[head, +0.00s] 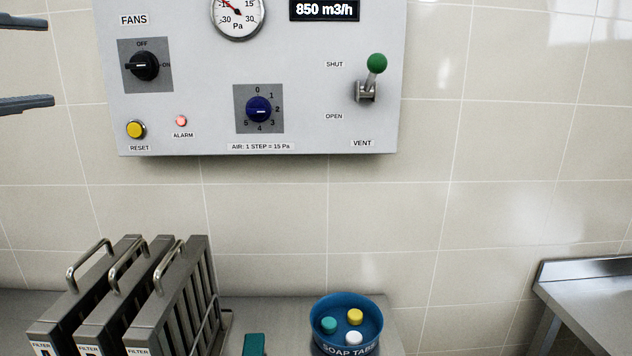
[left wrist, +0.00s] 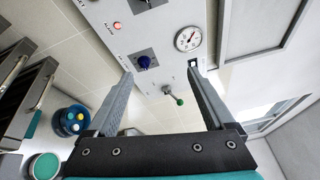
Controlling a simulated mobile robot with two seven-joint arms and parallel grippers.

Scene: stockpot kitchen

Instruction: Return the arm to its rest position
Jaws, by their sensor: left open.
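My left gripper (head: 48,62) is at the left edge of the head view, beside the grey control panel (head: 300,80). Its two fingers are apart with nothing between them. The left wrist view shows the same open fingers (left wrist: 163,80), with the panel and wall beyond them. My right gripper is not in view. On the panel are a black fan knob (head: 146,66), a blue air knob (head: 259,109), a yellow reset button (head: 136,129), a lit red alarm lamp (head: 181,121) and a green-tipped vent lever (head: 376,64) standing up toward SHUT.
Filters with handles (head: 165,290) stand on the counter at lower left. A blue soap tab bowl (head: 367,338) with coloured tabs stands right of them. A teal object (head: 254,345) lies between. A metal table (head: 590,285) is at right. The tiled wall right of the panel is clear.

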